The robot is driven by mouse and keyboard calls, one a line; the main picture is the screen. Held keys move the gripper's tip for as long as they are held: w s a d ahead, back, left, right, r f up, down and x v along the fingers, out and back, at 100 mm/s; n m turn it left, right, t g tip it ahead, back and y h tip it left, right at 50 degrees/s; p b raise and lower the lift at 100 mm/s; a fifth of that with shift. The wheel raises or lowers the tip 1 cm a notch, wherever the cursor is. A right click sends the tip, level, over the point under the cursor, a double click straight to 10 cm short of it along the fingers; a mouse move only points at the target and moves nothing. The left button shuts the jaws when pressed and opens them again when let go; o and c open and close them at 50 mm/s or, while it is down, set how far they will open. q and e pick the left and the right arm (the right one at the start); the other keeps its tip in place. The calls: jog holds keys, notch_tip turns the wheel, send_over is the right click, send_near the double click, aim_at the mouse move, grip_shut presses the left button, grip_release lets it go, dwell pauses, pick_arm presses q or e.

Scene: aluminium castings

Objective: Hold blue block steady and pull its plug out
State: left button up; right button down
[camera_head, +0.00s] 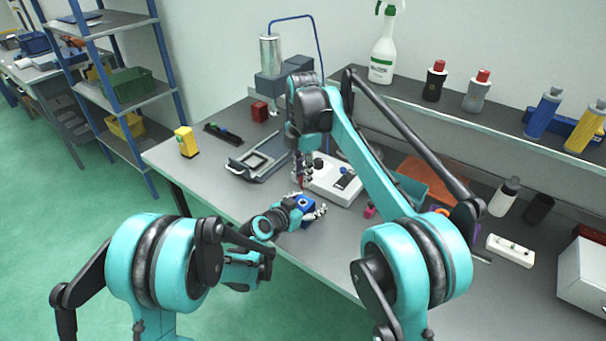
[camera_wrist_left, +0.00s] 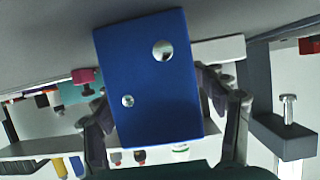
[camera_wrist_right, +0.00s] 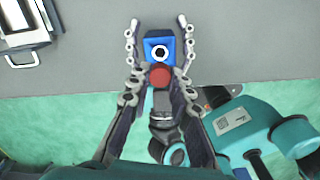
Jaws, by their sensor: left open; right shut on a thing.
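The blue block (camera_head: 307,203) is on the grey table's front part. In the left wrist view the blue block (camera_wrist_left: 155,85) fills the middle, with two bright round spots on its face. My left gripper (camera_head: 312,211) is open, its fingers on either side of the block. My right gripper (camera_head: 302,178) is above the block, shut on the red plug (camera_head: 300,183). In the right wrist view the red plug (camera_wrist_right: 160,76) sits between the fingers, and the block's top (camera_wrist_right: 149,40) shows a pale ring with a dark centre. The plug appears clear of the block.
A white box device (camera_head: 335,187) stands behind the block. A grey clamp-like frame (camera_head: 257,163) lies left of it. A yellow item (camera_head: 187,142) and a red cube (camera_head: 259,111) stand further back. A shelf (camera_head: 460,115) with bottles runs along the wall.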

pick_arm(q)
jog(key=v, duration=1.2)
jog(key=shift+f, duration=0.1)
jog(key=shift+s+a, duration=0.1)
